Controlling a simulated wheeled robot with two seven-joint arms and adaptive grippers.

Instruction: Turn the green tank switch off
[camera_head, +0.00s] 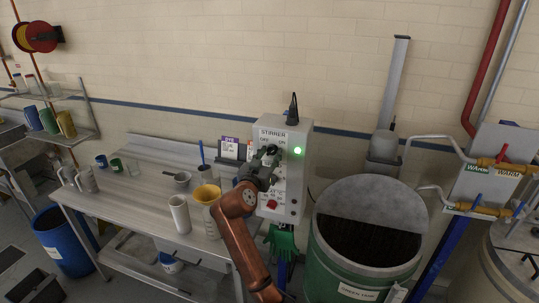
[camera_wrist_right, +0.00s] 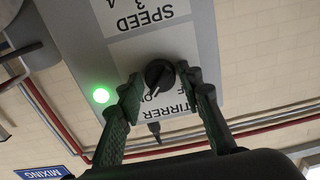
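The grey STIRRER control box (camera_head: 294,190) stands beside the green tank (camera_head: 330,262). Its round green lamp (camera_head: 297,151) is lit and also shows in the right wrist view (camera_wrist_right: 101,95). The black ON/OFF knob (camera_wrist_right: 160,74) sits on the box's white label, which appears upside down in the wrist view. My right gripper (camera_wrist_right: 163,88) is open, with one finger on each side of the knob. A gap shows on the right side of the knob; contact on the left is unclear. In the head view my right gripper (camera_head: 266,160) covers part of the panel. My left gripper is not in view.
A red button (camera_head: 272,204) is low on the box. A steel bench (camera_head: 145,205) with cups and a yellow funnel (camera_head: 207,193) lies left. Green gloves (camera_head: 282,240) hang below the box.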

